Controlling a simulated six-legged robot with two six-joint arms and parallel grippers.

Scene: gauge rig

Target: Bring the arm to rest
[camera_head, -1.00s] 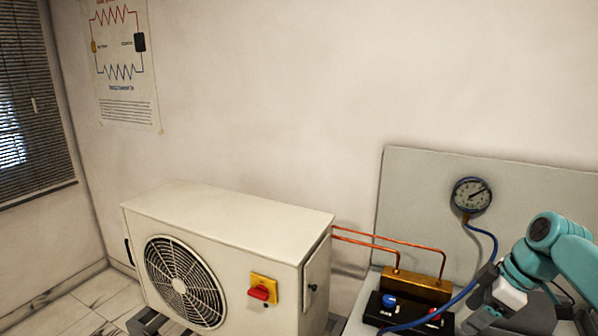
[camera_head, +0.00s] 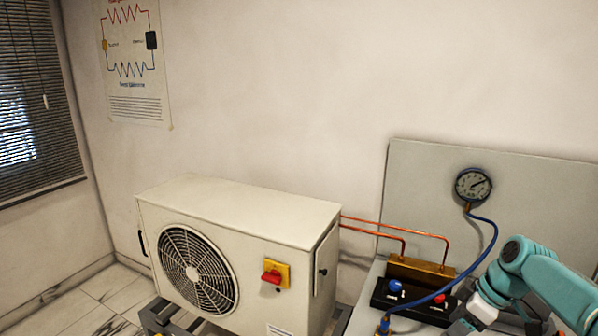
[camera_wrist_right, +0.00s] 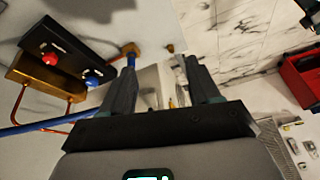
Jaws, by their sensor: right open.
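My right arm comes in from the right in the head view, with its gripper (camera_head: 464,328) low at the bottom edge, in front of the brass manifold (camera_head: 420,272). In the right wrist view the two dark fingers of my right gripper (camera_wrist_right: 160,78) stand apart with nothing held between them. The blue hose (camera_head: 462,288) runs from the round gauge (camera_head: 473,185) down past the gripper to a fitting (camera_head: 384,326). The black block with the blue knob (camera_head: 395,286) and red knob (camera_head: 439,298) also shows in the wrist view (camera_wrist_right: 75,50). My left gripper is in neither view.
A white outdoor unit (camera_head: 245,222) with a fan and a red switch (camera_head: 272,277) stands left of the bench. Copper pipes (camera_head: 395,226) join it to the manifold. A red toolbox (camera_wrist_right: 299,80) sits on the floor in the wrist view.

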